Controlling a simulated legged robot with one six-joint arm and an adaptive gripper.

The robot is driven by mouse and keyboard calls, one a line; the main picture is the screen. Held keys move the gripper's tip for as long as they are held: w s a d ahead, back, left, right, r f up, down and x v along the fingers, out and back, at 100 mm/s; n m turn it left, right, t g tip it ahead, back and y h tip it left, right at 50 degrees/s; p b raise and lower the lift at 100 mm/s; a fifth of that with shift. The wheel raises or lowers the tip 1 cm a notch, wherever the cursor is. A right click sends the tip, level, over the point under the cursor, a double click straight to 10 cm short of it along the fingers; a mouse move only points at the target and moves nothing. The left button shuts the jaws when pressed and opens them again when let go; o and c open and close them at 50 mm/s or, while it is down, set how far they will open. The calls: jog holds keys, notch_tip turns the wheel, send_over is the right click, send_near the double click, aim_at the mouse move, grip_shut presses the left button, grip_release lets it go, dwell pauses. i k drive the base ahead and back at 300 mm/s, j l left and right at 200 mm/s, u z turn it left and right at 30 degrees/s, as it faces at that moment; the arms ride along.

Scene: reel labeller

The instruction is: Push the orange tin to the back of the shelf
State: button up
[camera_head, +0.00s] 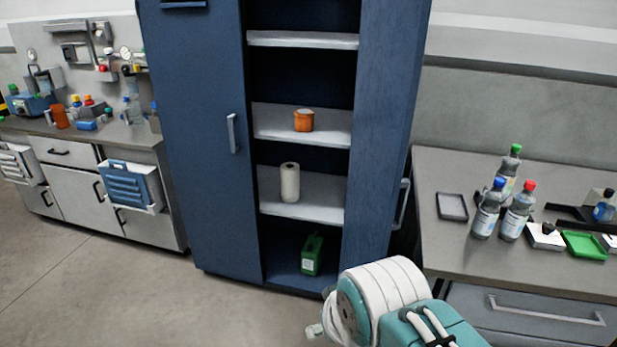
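The orange tin (304,121) stands upright on a white shelf (275,124) inside the blue cabinet (195,120). My arm, white and teal, shows at the bottom right, low in front of the cabinet and well apart from the tin. The fingers of my gripper cannot be made out.
A white roll (290,182) stands one shelf below and a green container (312,254) on the cabinet floor. The cabinet door (385,110) is open at the right. A bench (450,240) with several bottles stands right. Floor (150,300) at the lower left is clear.

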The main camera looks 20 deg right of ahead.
aim_at(303, 118)
jog(key=l, duration=0.5)
jog(key=k+l+u, duration=0.1)
jog(key=l, duration=0.35)
jog(key=l+u, duration=0.1)
jog(key=l, duration=0.4)
jog(key=k+l, duration=0.15)
jog(key=l, duration=0.3)
jog(key=l+u, duration=0.1)
jog(key=l, duration=0.35)
jog(key=j+z, duration=0.15)
jog(key=j, duration=0.35)
jog(key=k+j+z, duration=0.2)
jog(key=j, duration=0.25)
jog(key=j+z, duration=0.15)
jog(key=j, duration=0.35)
jog(key=i+j+u, duration=0.3)
jog(key=i+j, duration=0.35)
jog(key=i+j+u, duration=0.35)
jog(key=i+j, duration=0.2)
jog(key=i, duration=0.15)
jog(key=i+z, duration=0.85)
jog(key=i, duration=0.15)
jog(key=i+j+z, duration=0.3)
jog(key=i+z, duration=0.15)
jog(key=i+j+z, duration=0.15)
jog(key=i+z, duration=0.2)
